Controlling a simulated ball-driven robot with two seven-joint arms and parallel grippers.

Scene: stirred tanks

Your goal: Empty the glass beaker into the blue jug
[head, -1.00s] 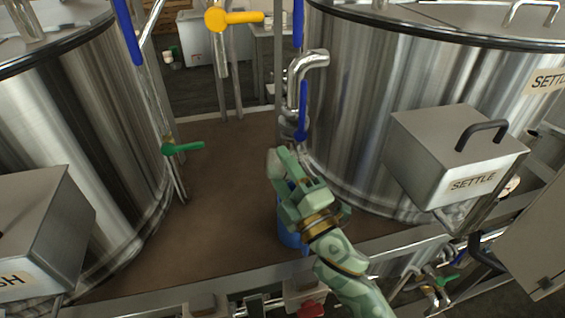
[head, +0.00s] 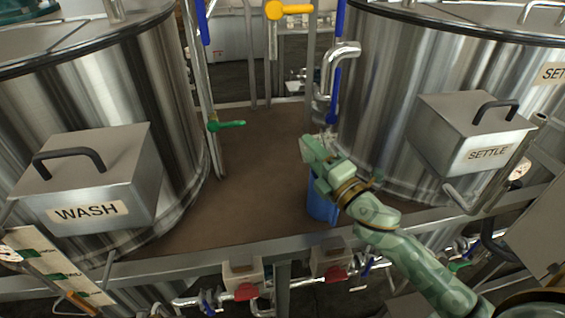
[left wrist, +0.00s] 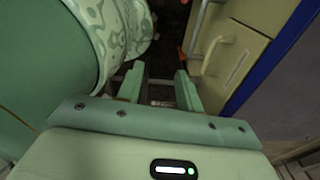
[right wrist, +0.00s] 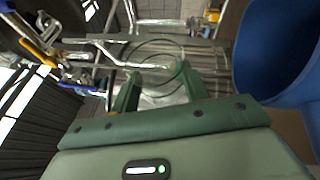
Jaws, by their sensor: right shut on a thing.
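The blue jug (head: 321,208) stands on the brown deck between the two tanks, partly hidden behind my right arm. Its open mouth and wall also fill the right side of the right wrist view (right wrist: 270,75). My right gripper (head: 312,150) is above the jug. In the right wrist view its fingers (right wrist: 158,80) are shut on the clear glass beaker (right wrist: 152,48), beside the jug's mouth. The beaker is hard to see in the head view, and I cannot tell its tilt or contents. My left gripper (left wrist: 160,85) is open and empty, away from the deck.
The WASH tank (head: 165,90) stands left and the SETTLE tank (head: 385,100) right, each with a box in front. A green valve handle (head: 228,125) and a bent steel pipe (head: 335,65) rise near the jug. A metal rail (head: 200,262) edges the deck's front.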

